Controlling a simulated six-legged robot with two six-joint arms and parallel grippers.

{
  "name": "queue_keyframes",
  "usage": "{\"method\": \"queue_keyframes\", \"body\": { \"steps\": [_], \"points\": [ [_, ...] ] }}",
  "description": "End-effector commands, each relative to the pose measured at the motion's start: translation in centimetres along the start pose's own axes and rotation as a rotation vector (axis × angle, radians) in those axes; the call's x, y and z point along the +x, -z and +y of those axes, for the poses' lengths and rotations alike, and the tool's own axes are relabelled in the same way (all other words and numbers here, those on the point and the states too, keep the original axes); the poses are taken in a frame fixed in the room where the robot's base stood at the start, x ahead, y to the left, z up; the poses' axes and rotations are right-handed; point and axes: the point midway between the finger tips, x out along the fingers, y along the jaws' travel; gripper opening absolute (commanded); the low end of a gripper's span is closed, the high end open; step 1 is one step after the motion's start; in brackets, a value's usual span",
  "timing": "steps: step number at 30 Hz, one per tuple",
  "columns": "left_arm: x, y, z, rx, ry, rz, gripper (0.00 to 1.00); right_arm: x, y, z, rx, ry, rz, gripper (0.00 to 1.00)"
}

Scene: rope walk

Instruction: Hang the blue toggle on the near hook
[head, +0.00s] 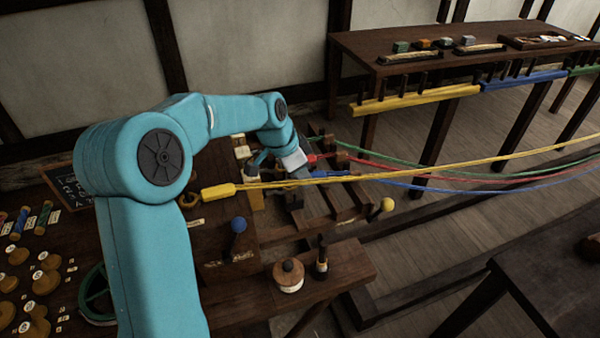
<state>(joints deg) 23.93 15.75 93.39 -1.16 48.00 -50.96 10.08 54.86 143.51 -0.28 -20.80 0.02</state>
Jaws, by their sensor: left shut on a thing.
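My left gripper (300,174) is over the wooden frame at the middle of the head view, pointing down and away from me. It is shut on the blue toggle, which is mostly hidden by the fingers; the blue rope (345,180) runs right from there. A brass-coloured hook (187,200) is at the bench's edge, nearer to me and left of the gripper. A yellow toggle (218,191) with a yellow rope is right beside this hook; I cannot tell whether it hangs on it. My right gripper is out of view.
A red toggle (313,159) and a green toggle (327,141) are close behind the gripper, with ropes running right. A long table (350,45) is at the back.

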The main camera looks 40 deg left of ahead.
Motion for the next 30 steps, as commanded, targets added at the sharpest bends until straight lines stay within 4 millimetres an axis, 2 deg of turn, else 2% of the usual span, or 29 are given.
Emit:
{"method": "queue_keyframes", "body": {
  "steps": [24, 25, 27, 30],
  "points": [
    [0.28, 0.03, 0.07, 0.000, 0.000, 0.001, 0.05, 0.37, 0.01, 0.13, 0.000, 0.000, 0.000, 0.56],
    [0.27, -0.01, 0.05, 0.000, 0.000, 0.001, 0.36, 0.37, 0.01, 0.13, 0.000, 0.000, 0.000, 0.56],
    [0.26, -0.02, 0.05, 0.000, 0.000, 0.001, 0.56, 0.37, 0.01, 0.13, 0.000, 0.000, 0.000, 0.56],
    [0.27, -0.02, 0.05, 0.000, 0.000, 0.001, 0.56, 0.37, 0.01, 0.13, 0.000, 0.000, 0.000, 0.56]
  ]
}}
